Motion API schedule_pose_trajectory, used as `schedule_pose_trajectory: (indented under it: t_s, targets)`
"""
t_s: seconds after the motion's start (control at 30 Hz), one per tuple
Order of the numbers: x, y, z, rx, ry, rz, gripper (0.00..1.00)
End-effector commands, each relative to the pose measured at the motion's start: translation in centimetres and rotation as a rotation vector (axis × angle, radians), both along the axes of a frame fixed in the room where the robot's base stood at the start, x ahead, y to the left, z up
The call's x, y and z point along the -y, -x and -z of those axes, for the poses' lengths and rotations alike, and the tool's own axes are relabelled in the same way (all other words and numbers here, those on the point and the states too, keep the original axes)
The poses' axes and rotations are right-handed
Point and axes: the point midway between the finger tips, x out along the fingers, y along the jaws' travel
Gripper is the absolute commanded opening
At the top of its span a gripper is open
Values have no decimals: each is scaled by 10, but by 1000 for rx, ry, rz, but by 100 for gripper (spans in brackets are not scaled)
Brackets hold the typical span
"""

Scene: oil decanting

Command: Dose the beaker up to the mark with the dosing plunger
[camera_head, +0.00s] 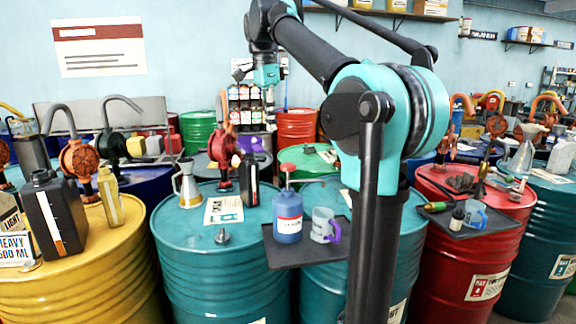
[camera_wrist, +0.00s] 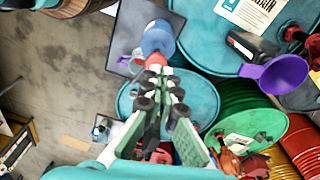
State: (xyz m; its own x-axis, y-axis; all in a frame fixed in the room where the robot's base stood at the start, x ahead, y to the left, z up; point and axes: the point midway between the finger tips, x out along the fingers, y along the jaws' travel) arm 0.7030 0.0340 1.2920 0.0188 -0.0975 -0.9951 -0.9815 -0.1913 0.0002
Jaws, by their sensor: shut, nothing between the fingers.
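The dosing plunger has a red top (camera_head: 288,168) and stands up from a blue bottle (camera_head: 287,228) with a white label. The clear beaker (camera_head: 322,223) with a purple handle stands upright to its right; its mark and fill level are too small to tell. Both are on a dark tray (camera_head: 283,258). In the wrist view, my gripper (camera_wrist: 160,74) is shut and empty. Its tips appear just below the red top (camera_wrist: 156,61) and blue bottle (camera_wrist: 158,38) in the picture. The beaker (camera_wrist: 137,56) shows beside them.
Drums crowd the area. A red drum (camera_head: 490,250) with another tray stands right. A purple funnel (camera_wrist: 278,76) shows right in the wrist view.

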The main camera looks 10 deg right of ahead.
Motion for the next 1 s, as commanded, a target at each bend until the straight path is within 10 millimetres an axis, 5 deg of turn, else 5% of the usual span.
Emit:
schedule_pose_trajectory:
  t_s: [0.43,0.73,1.0]
  targets:
    - [1,0,1,0,0,1,0]
    - [34,-6,30,0,0,3,0]
    - [35,-7,31,0,0,0,0]
